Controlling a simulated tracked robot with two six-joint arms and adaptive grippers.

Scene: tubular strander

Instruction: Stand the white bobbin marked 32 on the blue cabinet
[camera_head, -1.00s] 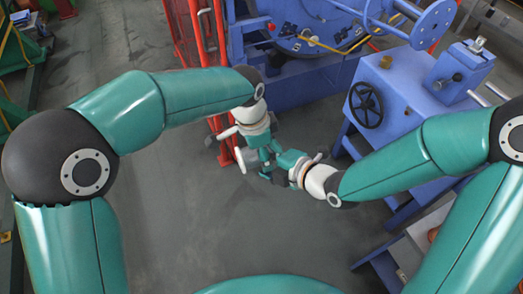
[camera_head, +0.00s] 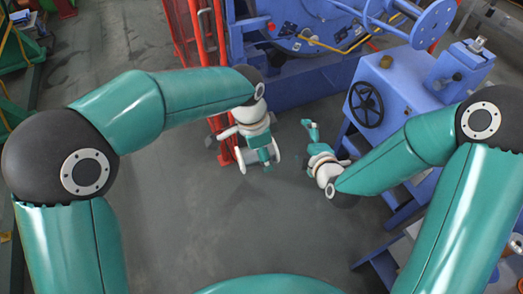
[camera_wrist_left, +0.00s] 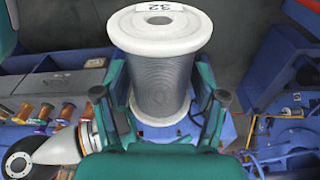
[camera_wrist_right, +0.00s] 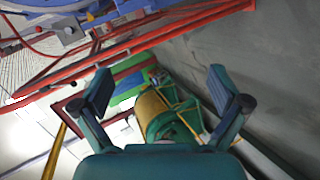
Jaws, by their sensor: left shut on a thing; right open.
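The white bobbin (camera_wrist_left: 160,35) has the number 32 on its top flange and grey wire wound on its core. In the left wrist view my left gripper (camera_wrist_left: 162,105) is shut around the wound core. In the head view the bobbin (camera_head: 242,160) shows partly behind my left gripper (camera_head: 266,153), held above the floor. A blue cabinet-like housing (camera_head: 408,92) with a black handwheel stands to the right.
Red frame bars (camera_head: 205,40) stand close behind my left gripper. A blue machine (camera_head: 300,75) is at the back. The handwheel (camera_head: 366,104) faces my right arm. Several small spools (camera_wrist_left: 40,115) lie in the left wrist view. The grey floor (camera_head: 230,235) in front is clear.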

